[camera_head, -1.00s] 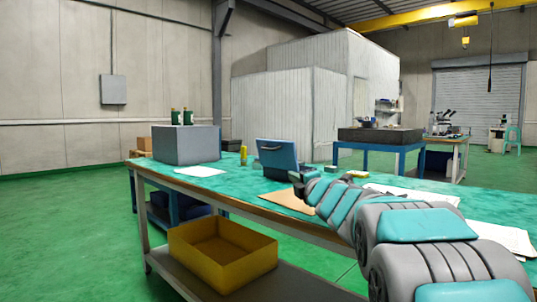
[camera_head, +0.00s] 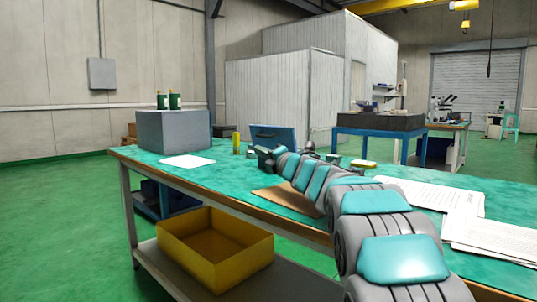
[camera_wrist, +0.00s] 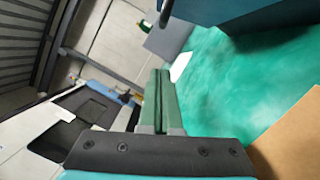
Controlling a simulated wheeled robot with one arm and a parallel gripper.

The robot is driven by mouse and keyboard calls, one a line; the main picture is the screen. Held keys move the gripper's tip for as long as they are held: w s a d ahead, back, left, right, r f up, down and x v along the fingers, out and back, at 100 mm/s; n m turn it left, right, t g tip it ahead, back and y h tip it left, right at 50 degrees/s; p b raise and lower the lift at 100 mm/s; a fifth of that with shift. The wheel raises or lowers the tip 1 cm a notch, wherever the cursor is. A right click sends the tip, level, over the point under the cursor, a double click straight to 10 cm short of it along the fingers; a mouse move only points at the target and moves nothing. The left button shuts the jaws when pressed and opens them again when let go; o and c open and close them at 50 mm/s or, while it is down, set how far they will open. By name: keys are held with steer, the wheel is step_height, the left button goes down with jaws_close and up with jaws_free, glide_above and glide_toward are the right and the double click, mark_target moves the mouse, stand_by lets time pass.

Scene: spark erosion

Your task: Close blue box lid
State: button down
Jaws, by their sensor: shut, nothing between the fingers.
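The blue box (camera_head: 274,133) stands on the green-topped workbench (camera_head: 228,178), with an upright blue panel facing me that looks like its raised lid. My arm hides its lower part, so I cannot tell the lid's exact angle. My gripper (camera_head: 262,156) is in front of the panel's lower left in the head view; contact cannot be told. In the wrist view my gripper (camera_wrist: 160,72) has its green fingers together with nothing between them. A dark blue surface, likely the box (camera_wrist: 255,12), fills the upper right there, apart from the fingertips.
A grey block (camera_head: 174,137) with two green bottles stands on the bench's left, near a white sheet (camera_head: 187,162) and a yellow cylinder (camera_head: 236,143). A brown board (camera_head: 287,198) and papers (camera_head: 440,195) lie nearer. A yellow bin (camera_head: 215,250) sits on the lower shelf.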

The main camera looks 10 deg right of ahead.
steer(key=shift+w+d+r+p, duration=0.3)
steer(key=shift+w+r+p, duration=0.1)
steer(key=shift+w, duration=0.45)
steer(key=shift+w+d+r+p, duration=0.25)
steer(key=shift+w+r+p, duration=0.1)
steer(key=shift+w, duration=0.5)
steer(key=shift+w+d+r+p, duration=0.3)
steer(key=shift+w+r, duration=0.1)
steer(key=shift+w, duration=0.45)
steer(key=shift+r, duration=0.1)
steer(key=shift+w+d+r+m+p, duration=0.1)
steer(key=shift+d+r+m+p, duration=0.05)
steer(key=shift+m+p, duration=0.2)
